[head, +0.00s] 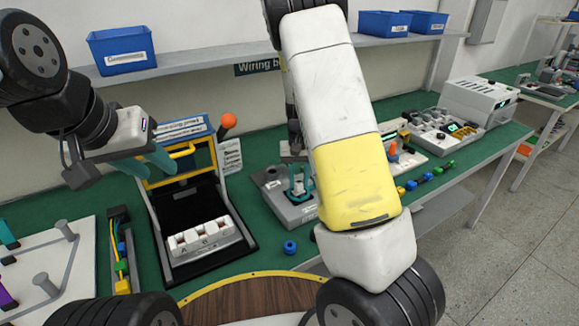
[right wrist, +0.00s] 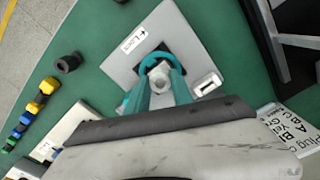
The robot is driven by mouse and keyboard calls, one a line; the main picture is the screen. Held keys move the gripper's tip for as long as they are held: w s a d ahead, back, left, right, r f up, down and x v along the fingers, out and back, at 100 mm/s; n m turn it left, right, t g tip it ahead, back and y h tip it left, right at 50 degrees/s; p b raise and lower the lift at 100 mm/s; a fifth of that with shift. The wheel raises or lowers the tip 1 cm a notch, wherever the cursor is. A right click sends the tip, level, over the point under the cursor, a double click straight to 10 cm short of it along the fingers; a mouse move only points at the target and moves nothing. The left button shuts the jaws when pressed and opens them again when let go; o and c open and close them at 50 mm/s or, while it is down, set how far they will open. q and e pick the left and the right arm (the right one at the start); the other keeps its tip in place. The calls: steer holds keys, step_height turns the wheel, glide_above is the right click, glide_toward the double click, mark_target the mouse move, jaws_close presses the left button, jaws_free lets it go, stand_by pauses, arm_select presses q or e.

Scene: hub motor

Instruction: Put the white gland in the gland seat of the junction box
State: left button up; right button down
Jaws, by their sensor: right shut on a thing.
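The white gland (right wrist: 160,80) is between the teal fingers of my right gripper (right wrist: 157,88), which is shut on it. I cannot tell whether the gland touches or sits inside the seat. In the head view my right gripper (head: 298,182) points down over the same grey box (head: 291,212), partly hidden by my arm. My left gripper (head: 153,166) is empty, its fingers apart, above the open black case with the yellow handle.
The open black case (head: 160,225) holds a white switch block (head: 205,236). Several coloured parts (head: 426,177) line the table's right side. A black part (right wrist: 68,62) stands beside the box. A shelf with blue bins (head: 122,50) runs behind.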

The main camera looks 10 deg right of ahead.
steer(key=shift+f, duration=0.6)
steer(key=c, duration=1)
jaws_free()
steer(key=shift+c, duration=0.2)
steer(key=shift+r, duration=0.1)
step_height(320, 180, up, 8)
steer(key=shift+f, duration=0.1)
